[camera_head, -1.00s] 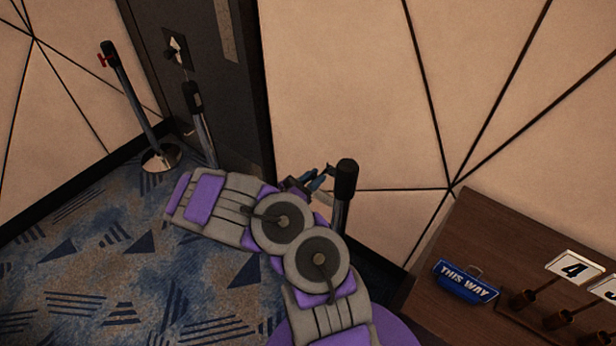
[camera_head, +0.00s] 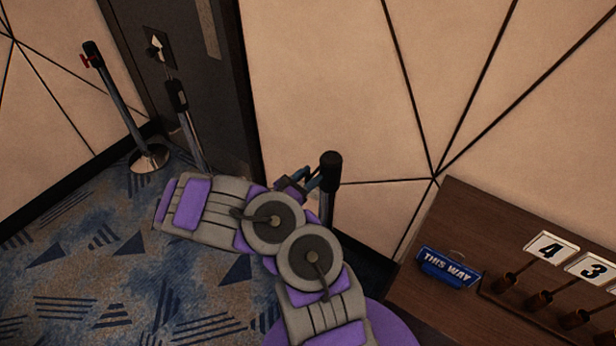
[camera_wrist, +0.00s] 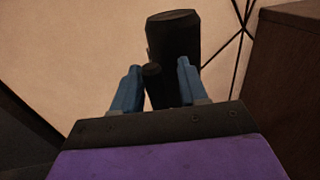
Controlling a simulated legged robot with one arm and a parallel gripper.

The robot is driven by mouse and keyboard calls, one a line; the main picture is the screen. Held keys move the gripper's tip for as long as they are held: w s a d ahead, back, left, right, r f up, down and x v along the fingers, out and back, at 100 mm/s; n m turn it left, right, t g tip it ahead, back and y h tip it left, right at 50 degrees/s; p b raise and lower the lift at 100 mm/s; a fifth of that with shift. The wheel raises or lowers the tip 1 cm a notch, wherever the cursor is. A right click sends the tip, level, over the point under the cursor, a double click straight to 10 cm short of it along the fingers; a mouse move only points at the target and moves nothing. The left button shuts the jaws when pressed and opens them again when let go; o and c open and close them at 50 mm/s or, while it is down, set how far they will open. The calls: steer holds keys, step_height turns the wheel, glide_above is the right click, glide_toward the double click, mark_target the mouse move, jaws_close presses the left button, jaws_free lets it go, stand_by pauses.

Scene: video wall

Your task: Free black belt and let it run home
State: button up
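A black-topped post (camera_head: 330,170) stands in front of the panelled wall, beside my gripper (camera_head: 311,179). In the wrist view, the black post head (camera_wrist: 174,40) is just ahead of my gripper (camera_wrist: 156,84). A small dark stub (camera_wrist: 153,86) lies between the two blue fingers. The fingers are apart, with a gap between the stub and the right finger. I cannot tell whether the stub is the belt's end clip. No stretched black belt can be made out. My arm hides the lower part of this post.
A second post (camera_head: 178,100) stands before the dark door (camera_head: 222,110). A post with a red clip (camera_head: 93,60) stands farther left on a round base. A wooden cabinet (camera_head: 412,295) at right bears a blue THIS WAY sign (camera_head: 448,268) and numbered cards (camera_head: 550,249).

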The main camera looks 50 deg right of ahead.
steer(key=shift+w, duration=0.1)
steer(key=w+a+p, duration=0.1)
steer(key=a+p, duration=0.3)
steer(key=a, duration=1.3)
steer(key=shift+w+a+p, duration=0.2)
steer(key=shift+a+p, duration=0.05)
steer(key=shift+p, duration=0.05)
steer(key=s+r+m+g+y, duration=0.3)
steer(key=s+r+m, duration=0.25)
steer(key=r, duration=0.35)
steer(key=s+r+m+g+y, duration=0.45)
steer(key=r+m, duration=0.25)
steer(key=r, duration=0.2)
steer(key=s+a+r+m+t+y, duration=0.2)
steer(key=s+a+y, duration=0.3)
steer(key=a, duration=0.5)
steer(key=s+a+r+m+t+y, duration=0.2)
steer(key=s+a+r+t+y, duration=0.3)
steer(key=s+a, duration=0.3)
steer(key=shift+s+a+r, duration=0.15)
steer(key=shift+a+r, duration=0.05)
steer(key=shift+a, duration=0.95)
